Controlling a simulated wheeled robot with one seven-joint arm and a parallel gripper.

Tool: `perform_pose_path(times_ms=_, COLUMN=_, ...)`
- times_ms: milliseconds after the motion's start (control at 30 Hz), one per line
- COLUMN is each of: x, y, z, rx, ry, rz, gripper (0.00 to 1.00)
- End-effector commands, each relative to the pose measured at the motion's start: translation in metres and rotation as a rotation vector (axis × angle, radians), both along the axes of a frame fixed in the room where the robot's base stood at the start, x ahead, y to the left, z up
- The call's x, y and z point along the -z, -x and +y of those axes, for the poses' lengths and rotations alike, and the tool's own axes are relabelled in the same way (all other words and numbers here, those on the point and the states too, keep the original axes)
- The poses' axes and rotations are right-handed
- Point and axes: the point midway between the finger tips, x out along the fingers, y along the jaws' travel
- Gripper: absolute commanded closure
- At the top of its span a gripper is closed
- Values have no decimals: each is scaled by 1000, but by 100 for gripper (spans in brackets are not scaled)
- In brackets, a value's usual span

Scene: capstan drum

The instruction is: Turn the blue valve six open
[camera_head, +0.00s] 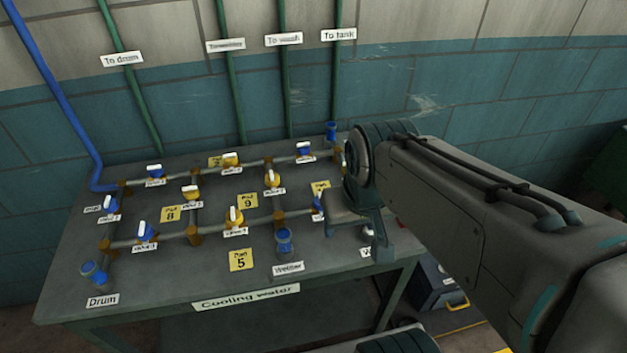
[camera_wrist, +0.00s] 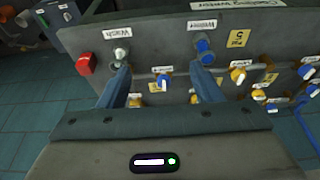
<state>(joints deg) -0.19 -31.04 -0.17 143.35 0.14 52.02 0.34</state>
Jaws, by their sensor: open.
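A blue valve (camera_wrist: 163,81) with a white handle shows in the wrist view, between and beyond the fingertips of my gripper (camera_wrist: 160,72). The label above it is too small to read, so I cannot tell its number. My gripper is open, with nothing visibly held. In the head view, a blue valve (camera_head: 317,204) is partly hidden beside my gripper and arm. Other blue valves with white handles stand at the back (camera_head: 303,150), back left (camera_head: 155,172), left (camera_head: 110,206) and front left (camera_head: 146,233). Their small labels are not legible.
A blue fitting (camera_head: 284,242) stands at the front. A red block (camera_wrist: 86,63) and a grey fitting (camera_wrist: 120,53) are near the left finger in the wrist view. My arm hides the table's right end.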

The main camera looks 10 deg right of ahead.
Motion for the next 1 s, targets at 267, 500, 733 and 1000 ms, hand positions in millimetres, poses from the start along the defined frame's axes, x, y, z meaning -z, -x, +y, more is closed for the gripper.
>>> perform_pose_path(times_ms=267, x=-8, y=-54, z=-1, rx=307, ry=-116, rz=100, gripper=41)
perform_pose_path(times_ms=500, x=-4, y=-125, z=-2, rx=726, ry=-178, rz=217, gripper=41)
perform_pose_path(times_ms=733, x=12, y=-187, z=-1, rx=1114, ry=-158, rz=281, gripper=41)
perform_pose_path(times_ms=1000, x=26, y=-222, z=3, rx=1352, ry=-123, rz=286, gripper=41)
